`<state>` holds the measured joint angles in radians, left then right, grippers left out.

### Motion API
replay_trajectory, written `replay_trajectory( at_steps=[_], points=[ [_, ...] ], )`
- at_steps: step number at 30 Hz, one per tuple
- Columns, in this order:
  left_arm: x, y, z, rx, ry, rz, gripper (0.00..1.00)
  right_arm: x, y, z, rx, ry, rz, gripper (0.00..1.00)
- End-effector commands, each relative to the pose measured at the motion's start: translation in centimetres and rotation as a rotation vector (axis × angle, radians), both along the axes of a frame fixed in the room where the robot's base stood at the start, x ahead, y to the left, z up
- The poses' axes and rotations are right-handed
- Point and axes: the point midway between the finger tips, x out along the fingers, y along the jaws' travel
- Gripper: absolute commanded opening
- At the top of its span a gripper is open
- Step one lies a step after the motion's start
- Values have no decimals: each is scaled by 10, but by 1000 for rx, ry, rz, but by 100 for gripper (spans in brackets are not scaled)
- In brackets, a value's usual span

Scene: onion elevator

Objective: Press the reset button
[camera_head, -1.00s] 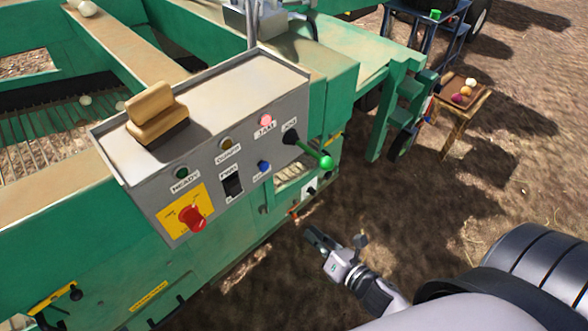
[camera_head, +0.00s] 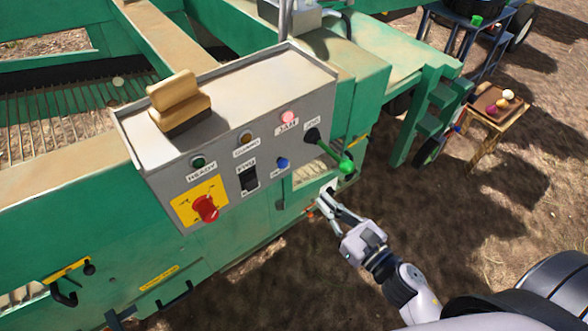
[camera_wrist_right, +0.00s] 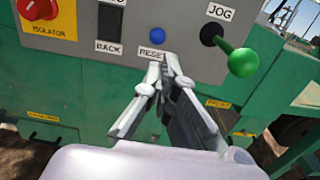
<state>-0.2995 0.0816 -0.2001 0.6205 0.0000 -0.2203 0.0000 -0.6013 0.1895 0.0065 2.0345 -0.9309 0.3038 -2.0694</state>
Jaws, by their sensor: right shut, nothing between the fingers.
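The blue reset button (camera_head: 282,163) is on the front of the grey control panel (camera_head: 250,85), below the lit pink-red JAM lamp (camera_head: 288,117). In the wrist view the blue button (camera_wrist_right: 157,36) shows just above the RESET label, which the fingertips partly cover. My right gripper (camera_head: 327,193) is shut and empty, below and to the right of the button in the head view. In the wrist view its fingertips (camera_wrist_right: 165,62) appear just below the button, with no contact visible. My left gripper is not in view.
A green-knobbed JOG lever (camera_head: 346,167) sticks out right of the button. A red isolator knob (camera_head: 206,208) on a yellow plate and a black switch (camera_head: 249,179) are to its left. A small wooden table (camera_head: 484,120) with onions stands at the right.

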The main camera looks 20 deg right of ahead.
Motion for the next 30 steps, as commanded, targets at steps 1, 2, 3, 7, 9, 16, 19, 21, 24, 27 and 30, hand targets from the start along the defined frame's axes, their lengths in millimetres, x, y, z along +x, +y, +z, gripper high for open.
replay_trajectory(
  at_steps=[1,2,3,7,9,16,19,21,24,27,30],
  points=[
    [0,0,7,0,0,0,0,11,4,5,-1,-4,2,0],
    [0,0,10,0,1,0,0,17,6,6,1,-5,2,0],
    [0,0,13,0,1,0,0,25,9,6,0,-4,1,0],
    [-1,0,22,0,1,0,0,52,18,6,0,-4,0,0],
    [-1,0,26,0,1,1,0,66,24,5,1,-3,0,0],
    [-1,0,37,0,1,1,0,100,36,3,3,-1,-1,0],
    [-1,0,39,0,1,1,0,108,39,2,0,-1,0,0],
    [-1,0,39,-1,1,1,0,110,40,1,1,0,0,0],
    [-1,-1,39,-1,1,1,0,112,41,1,1,0,1,0],
    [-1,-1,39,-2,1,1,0,112,41,0,1,0,1,0],
    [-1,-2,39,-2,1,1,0,112,41,0,1,0,0,0]
  ],
)
